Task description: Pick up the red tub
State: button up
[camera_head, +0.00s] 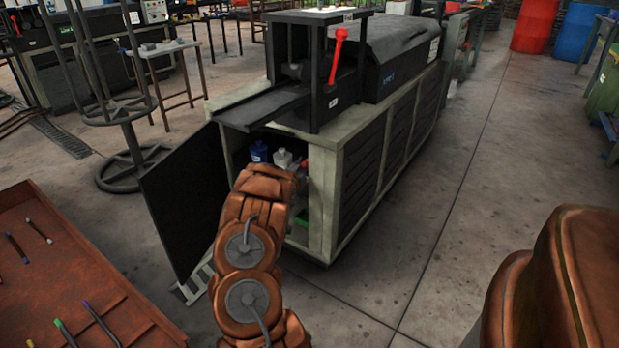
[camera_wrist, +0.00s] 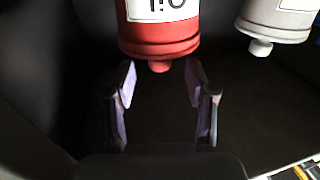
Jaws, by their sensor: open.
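A red container (camera_wrist: 160,35) with a white label fills the top middle of the wrist view. Its lettering appears upside down, and its small red knob or cap points down in the picture. It is the only red vessel close by, so I take it as the red tub. My gripper (camera_wrist: 160,86) is open and empty. Its two fingertips lie just below the container in the picture, either side of the knob's line, with no visible contact. In the head view my arm reaches into the open cabinet (camera_head: 327,205) and hides my gripper.
A white container (camera_wrist: 277,18) hangs beside the red one at the wrist view's upper right. The cabinet also holds a blue container (camera_head: 258,151) and a white one (camera_head: 283,158). Its black door (camera_head: 185,205) stands open at left. A rusty tray (camera_head: 60,270) is front left.

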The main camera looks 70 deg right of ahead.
jog(key=shift+d, duration=1)
jog(key=shift+c, duration=0.4)
grip_shut()
